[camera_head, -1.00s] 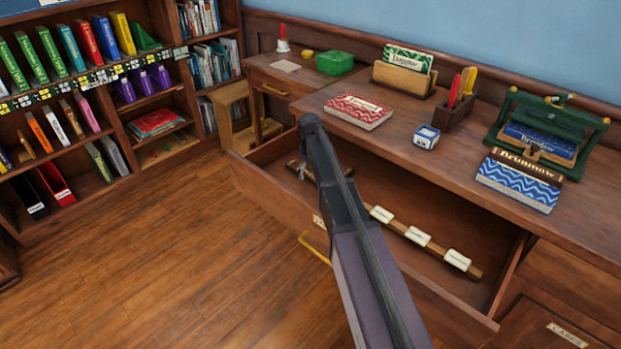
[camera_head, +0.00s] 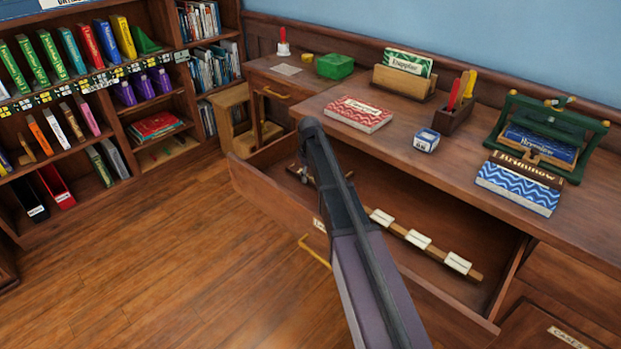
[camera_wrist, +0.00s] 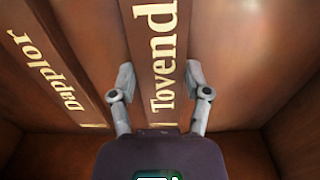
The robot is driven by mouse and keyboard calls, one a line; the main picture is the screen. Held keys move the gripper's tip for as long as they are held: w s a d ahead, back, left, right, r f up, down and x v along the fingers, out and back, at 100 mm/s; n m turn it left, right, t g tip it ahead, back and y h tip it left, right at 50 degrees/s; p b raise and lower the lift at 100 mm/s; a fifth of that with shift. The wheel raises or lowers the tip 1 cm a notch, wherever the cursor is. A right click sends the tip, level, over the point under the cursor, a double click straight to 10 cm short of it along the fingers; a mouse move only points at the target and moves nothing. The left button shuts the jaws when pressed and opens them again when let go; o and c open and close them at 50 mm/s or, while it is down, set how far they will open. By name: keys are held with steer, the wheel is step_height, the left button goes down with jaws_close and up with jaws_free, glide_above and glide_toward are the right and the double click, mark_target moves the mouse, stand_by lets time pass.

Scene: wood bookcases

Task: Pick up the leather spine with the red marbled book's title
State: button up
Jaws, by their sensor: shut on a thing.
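A dark brown leather spine (camera_wrist: 163,45) with the gold title "Tovend" stands out in the wrist view. My gripper (camera_wrist: 160,76) has one finger on each side of this spine and is shut on it. A second leather spine (camera_wrist: 58,70), titled "Dapplor", lies to its left, apart from the fingers. The red marbled book (camera_head: 358,113) lies flat on the desk in the head view, with a pale title label too small to read surely. In the head view my arm hides most of the gripper's end inside the open drawer (camera_head: 262,190).
A wooden strip with white labels (camera_head: 418,239) runs along the drawer. On the desk are a blue marbled book (camera_head: 517,188), a green press (camera_head: 548,135), a small blue-and-white box (camera_head: 426,140) and a pen holder (camera_head: 455,117). Open floor lies left.

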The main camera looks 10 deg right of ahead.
mark_target(310, 176)
stand_by(0.3)
step_height(310, 176, up, 4)
steer(key=p, duration=0.4)
steer(key=s+d, duration=0.1)
steer(key=s, duration=0.4)
steer(key=s+d, duration=0.1)
steer(key=s, duration=0.4)
steer(key=s+d+r+p, duration=0.1)
steer(key=s+d, duration=0.1)
steer(key=s, duration=0.3)
steer(key=shift+s, duration=0.25)
